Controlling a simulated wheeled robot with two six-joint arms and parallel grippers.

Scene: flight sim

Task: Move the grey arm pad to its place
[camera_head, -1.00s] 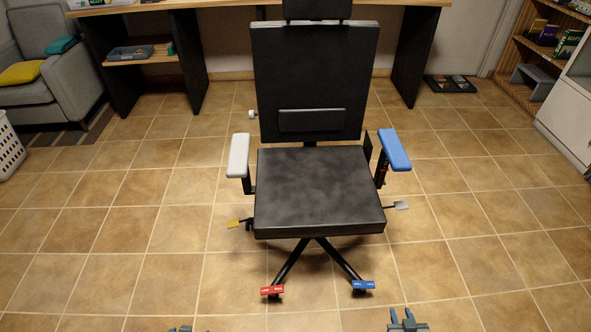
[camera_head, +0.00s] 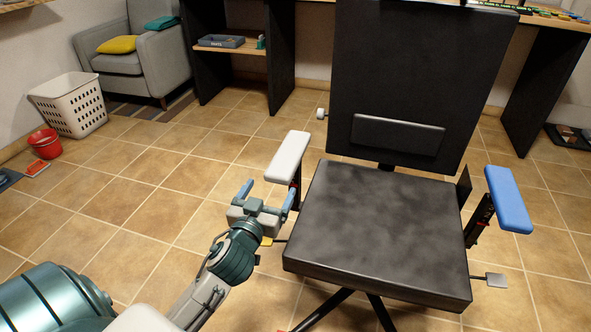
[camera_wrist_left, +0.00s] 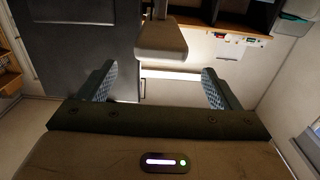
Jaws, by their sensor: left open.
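The grey arm pad (camera_head: 289,155), a pale slab with rounded ends, sits on top of the armrest post on the chair's left side. My left gripper (camera_head: 268,191) is open and empty, just in front of and below the pad's near end, apart from it. In the left wrist view a pale block that looks like the pad (camera_wrist_left: 161,42) shows beyond and between the two open fingers (camera_wrist_left: 160,88). The blue arm pad (camera_head: 509,198) is on the opposite armrest. The black office chair (camera_head: 380,228) faces me. My right gripper is out of view.
A yellow lever tab (camera_head: 266,241) and a grey lever paddle (camera_head: 495,280) stick out below the seat. A white basket (camera_head: 68,104), red bucket (camera_head: 45,143) and grey armchair (camera_head: 140,55) stand at left. The tiled floor between is clear.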

